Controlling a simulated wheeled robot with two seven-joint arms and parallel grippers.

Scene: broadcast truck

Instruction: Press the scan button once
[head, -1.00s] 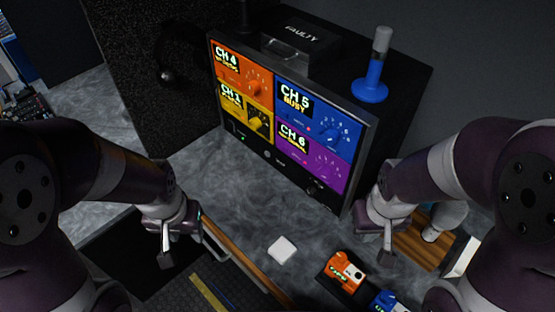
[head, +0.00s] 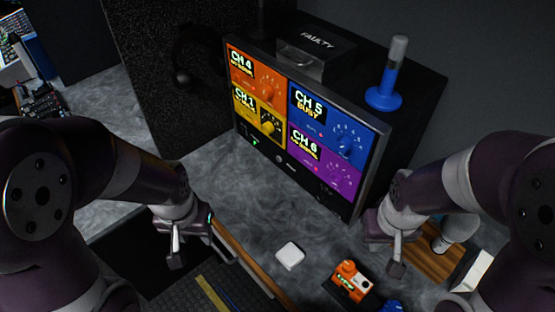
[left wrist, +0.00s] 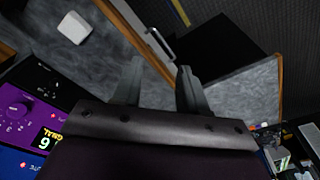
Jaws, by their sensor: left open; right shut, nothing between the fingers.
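The monitor (head: 371,164) stands upright on the grey counter with four coloured channel panels on its screen. A dark strip along its lower edge holds a small green light (head: 254,142), a small round button (head: 280,158) with an unreadable label, and dark controls at the right end. I cannot tell which control is the scan button. My left gripper (head: 176,255) is open and empty, left of and nearer than the monitor; its two fingers (left wrist: 158,90) show apart in the left wrist view. My right gripper (head: 395,262) is shut and empty, at the monitor's lower right, apart from the strip.
A white block (head: 290,256) lies on the counter. Orange (head: 350,281) and blue (head: 392,307) devices sit at the front right. Counter before the monitor is mostly clear.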

